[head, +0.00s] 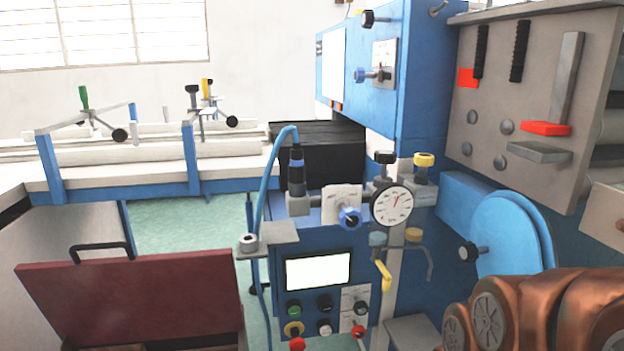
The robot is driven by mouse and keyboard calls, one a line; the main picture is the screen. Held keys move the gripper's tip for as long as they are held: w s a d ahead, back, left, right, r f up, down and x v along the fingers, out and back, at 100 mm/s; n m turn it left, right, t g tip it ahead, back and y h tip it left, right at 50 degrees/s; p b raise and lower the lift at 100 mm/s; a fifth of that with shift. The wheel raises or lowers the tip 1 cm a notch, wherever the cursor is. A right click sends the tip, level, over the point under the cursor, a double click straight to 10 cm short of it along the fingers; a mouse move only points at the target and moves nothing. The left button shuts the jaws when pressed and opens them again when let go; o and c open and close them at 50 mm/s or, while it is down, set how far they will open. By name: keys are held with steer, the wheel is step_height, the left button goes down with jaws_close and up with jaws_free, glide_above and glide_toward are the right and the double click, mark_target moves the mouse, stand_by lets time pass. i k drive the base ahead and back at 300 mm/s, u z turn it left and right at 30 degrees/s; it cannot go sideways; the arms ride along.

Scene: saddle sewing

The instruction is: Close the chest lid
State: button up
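A dark red panel (130,300), which looks like the chest lid, stands raised and tilted at the lower left of the head view. A black handle (102,246) shows at its top edge. A strip of the chest's inside seems to show below the panel, but most of the chest body is cut off by the frame's bottom edge. My gripper is not in view. Copper-coloured links of my arm show at the lower right, well to the right of the lid and apart from it.
A blue machine with a control panel (318,272), a dial gauge (392,206) and a hanging blue hose (258,200) stands right of the lid. A grey cabinet (60,235) is behind the lid. A long bench (90,180) with blue brackets runs behind. Green floor (175,235) lies between.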

mark_target(131, 298)
steer(key=u, duration=2.8)
steer(key=i, duration=0.9)
steer(key=z, duration=0.8)
